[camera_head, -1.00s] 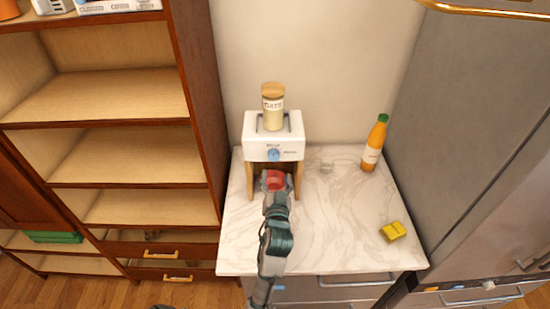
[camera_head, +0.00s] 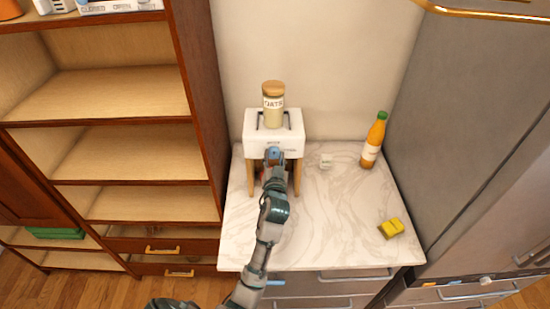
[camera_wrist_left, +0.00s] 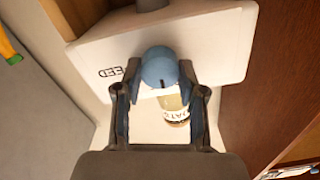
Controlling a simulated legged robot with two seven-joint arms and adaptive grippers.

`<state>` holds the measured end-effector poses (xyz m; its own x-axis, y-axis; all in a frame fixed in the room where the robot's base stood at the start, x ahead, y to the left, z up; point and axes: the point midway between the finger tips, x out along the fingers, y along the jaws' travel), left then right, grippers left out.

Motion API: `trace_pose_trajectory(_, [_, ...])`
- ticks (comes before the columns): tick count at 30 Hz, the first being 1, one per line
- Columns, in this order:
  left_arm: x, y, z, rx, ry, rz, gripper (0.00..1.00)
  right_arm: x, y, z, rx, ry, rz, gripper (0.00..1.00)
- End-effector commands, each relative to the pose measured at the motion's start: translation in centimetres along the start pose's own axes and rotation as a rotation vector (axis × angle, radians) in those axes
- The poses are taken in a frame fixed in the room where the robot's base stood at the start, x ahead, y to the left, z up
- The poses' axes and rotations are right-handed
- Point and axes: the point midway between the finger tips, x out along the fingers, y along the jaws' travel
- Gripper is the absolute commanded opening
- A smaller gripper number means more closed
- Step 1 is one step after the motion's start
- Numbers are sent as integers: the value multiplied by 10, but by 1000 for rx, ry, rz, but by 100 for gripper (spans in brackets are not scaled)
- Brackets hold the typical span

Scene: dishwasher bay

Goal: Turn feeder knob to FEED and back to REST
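The feeder (camera_head: 252,146) is a white box on wooden legs at the back of the marble counter. Its blue round knob (camera_wrist_left: 160,68) sits on the front face, and its top also shows in the head view (camera_head: 274,152). My left gripper (camera_head: 274,160) is at the knob, with one fingertip close against each side in the wrist view, shut on it as far as I can see. The word FEED (camera_wrist_left: 114,72) is upside down beside the knob in the wrist view. The other label is mostly hidden. My right gripper is not in view.
A jar of oats (camera_head: 273,105) stands on the feeder. A wooden shelf (camera_head: 130,160) is close on the left.

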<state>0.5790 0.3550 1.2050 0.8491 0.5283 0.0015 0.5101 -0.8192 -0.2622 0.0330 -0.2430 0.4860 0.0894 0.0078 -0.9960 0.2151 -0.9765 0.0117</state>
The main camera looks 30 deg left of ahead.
Motion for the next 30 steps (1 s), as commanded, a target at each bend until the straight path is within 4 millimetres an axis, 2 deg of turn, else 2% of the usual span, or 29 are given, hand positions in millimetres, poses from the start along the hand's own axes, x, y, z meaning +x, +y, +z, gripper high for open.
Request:
trace_pose_trajectory(6, [0,4,0,-1,1,10,5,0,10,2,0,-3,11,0])
trace_pose_trajectory(14, [0,3,0,58,-1,9,5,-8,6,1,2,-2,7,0])
trace_pose_trajectory(22, [0,3,-2,243,-2,9,5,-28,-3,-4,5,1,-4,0])
trace_pose_trajectory(30, [0,3,-1,499,-1,10,5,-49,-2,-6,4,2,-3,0])
